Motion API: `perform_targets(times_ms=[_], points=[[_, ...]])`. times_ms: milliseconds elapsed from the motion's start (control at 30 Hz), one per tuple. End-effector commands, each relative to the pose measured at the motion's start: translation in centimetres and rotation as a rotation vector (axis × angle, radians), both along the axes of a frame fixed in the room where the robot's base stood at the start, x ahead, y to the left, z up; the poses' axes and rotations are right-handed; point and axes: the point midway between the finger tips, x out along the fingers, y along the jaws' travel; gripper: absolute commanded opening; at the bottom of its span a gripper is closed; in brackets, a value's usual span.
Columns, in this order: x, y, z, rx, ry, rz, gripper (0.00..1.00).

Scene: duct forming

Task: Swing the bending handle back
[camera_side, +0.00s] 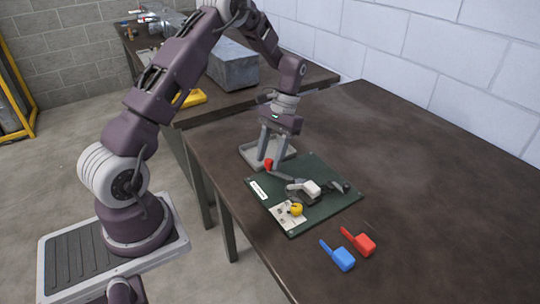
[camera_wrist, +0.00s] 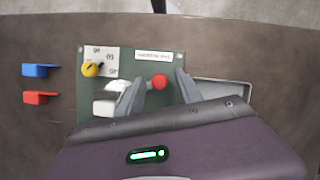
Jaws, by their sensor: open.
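The bending tool (camera_side: 312,188) with a white block sits on a dark green board (camera_side: 335,205). Its grey handle (camera_side: 283,176) reaches toward the board's far left corner and seems to end in a red knob (camera_side: 268,164). My gripper (camera_side: 269,161) points down over this knob with its fingers apart. In the wrist view the red knob (camera_wrist: 160,82) shows between my open fingertips (camera_wrist: 157,84), with gaps on both sides. Most of the handle bar is hidden there by a finger. A yellow dial (camera_side: 296,209) with a pointer sits on a white printed plate at the board's near edge.
A shallow grey tray (camera_side: 247,155) lies just behind the board, beside my fingers. A blue-handled tool (camera_side: 343,259) and a red one (camera_side: 364,244) lie in front of the board. The dark table (camera_side: 440,190) is clear to the right.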

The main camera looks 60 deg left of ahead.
Motion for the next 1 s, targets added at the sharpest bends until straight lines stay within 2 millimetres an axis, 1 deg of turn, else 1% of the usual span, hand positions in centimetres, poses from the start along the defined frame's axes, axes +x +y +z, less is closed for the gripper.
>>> perform_targets(times_ms=[133, 167, 300, 367, 1000], points=[[0.00, 0.00, 0.00, 0.000, 0.000, 0.000, 0.42], [-0.01, 0.00, 0.01, 0.000, 0.000, 0.000, 0.40], [0.00, -0.01, 0.02, 0.000, 0.000, 0.000, 0.13], [0.00, 0.00, 0.03, 0.000, 0.000, 0.000, 0.01], [-0.02, 0.02, 0.08, 0.000, 0.001, 0.001, 0.00]])
